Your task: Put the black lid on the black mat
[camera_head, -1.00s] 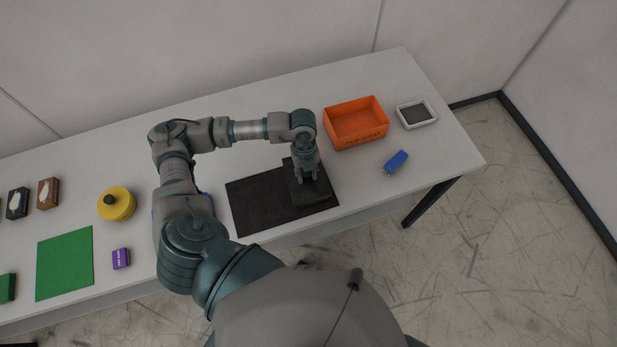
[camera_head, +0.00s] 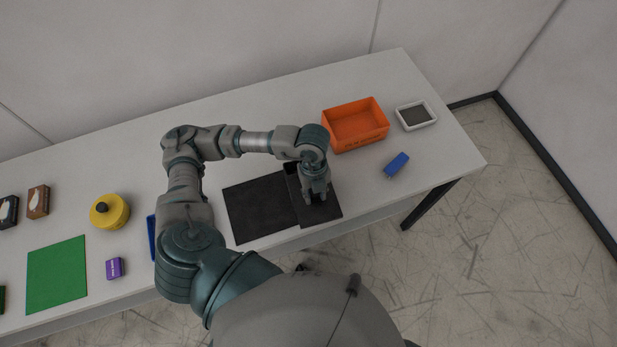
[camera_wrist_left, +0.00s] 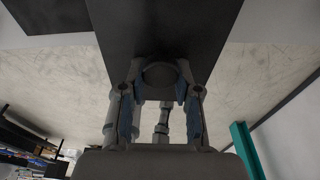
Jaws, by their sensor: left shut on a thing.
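The black lid (camera_head: 319,214) is a dark rectangular plate over the right end of the black mat (camera_head: 258,207), covering that part of it. My left gripper (camera_head: 315,201) points down and is shut on the lid's round knob. In the left wrist view, the gripper (camera_wrist_left: 160,100) has its blue-padded fingers on either side of the knob, with the lid (camera_wrist_left: 160,25) behind it. I cannot tell whether the lid touches the mat. My right gripper is not in view.
An orange bin (camera_head: 356,126), a white-rimmed tray (camera_head: 416,115) and a blue object (camera_head: 397,165) are to the right. To the left are a yellow round container (camera_head: 110,211), a purple box (camera_head: 114,268) and a green mat (camera_head: 57,275). The front table edge is close to the black mat.

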